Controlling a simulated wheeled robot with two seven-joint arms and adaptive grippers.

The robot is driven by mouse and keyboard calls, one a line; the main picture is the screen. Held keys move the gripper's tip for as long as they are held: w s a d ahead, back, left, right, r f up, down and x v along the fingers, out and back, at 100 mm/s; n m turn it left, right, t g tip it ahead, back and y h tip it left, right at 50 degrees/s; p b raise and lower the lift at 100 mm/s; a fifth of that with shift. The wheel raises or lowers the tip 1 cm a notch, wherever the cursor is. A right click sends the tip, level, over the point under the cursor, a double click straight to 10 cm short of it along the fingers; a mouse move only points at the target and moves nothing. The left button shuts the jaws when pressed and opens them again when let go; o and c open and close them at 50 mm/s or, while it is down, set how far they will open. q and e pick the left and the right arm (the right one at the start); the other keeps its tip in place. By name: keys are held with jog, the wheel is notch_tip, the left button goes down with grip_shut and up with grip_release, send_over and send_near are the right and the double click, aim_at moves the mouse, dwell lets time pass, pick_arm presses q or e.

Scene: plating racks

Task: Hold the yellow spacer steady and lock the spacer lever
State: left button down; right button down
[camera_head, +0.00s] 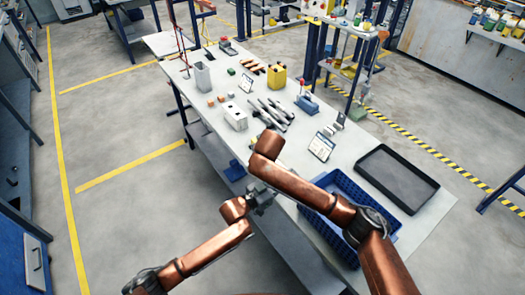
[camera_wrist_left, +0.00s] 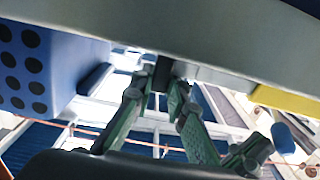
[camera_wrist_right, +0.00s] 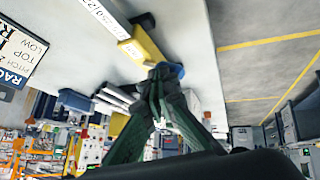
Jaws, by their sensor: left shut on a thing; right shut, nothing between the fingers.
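The yellow spacer (camera_wrist_right: 145,46) shows in the right wrist view as a yellow block at the end of a white strip with printed marks. A blue knob-like piece (camera_wrist_right: 172,70), perhaps the lever, is beside it. My right gripper (camera_wrist_right: 160,76) is shut and empty, its tips close to the blue piece; contact is unclear. In the left wrist view a yellow bar (camera_wrist_left: 287,103) and a blue cylinder (camera_wrist_left: 283,138) are on the right. My left gripper (camera_wrist_left: 168,84) is shut on a dark grey piece (camera_wrist_left: 162,72) under a pale beam. In the head view my left gripper (camera_head: 262,199) is at the table's near edge; my right gripper is hidden.
A blue crate (camera_head: 335,178) and a black tray (camera_head: 397,180) are on the table's right part. Grey bars (camera_head: 270,112), a white box (camera_head: 235,117) and a yellow canister (camera_head: 277,76) stand farther back. A small sign (camera_head: 321,147) is near the crate.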

jog(key=shift+w+d+f, duration=0.2)
jog(key=shift+w+d, duration=0.05)
jog(key=shift+d, duration=0.2)
jog(key=shift+d+r, duration=0.2)
jog(key=shift+r, duration=0.1)
jog(key=s+a+v, duration=0.1)
jog(key=v, duration=1)
jog(key=shift+s+d, duration=0.2)
jog(key=shift+s, duration=0.1)
jog(key=shift+f, duration=0.1)
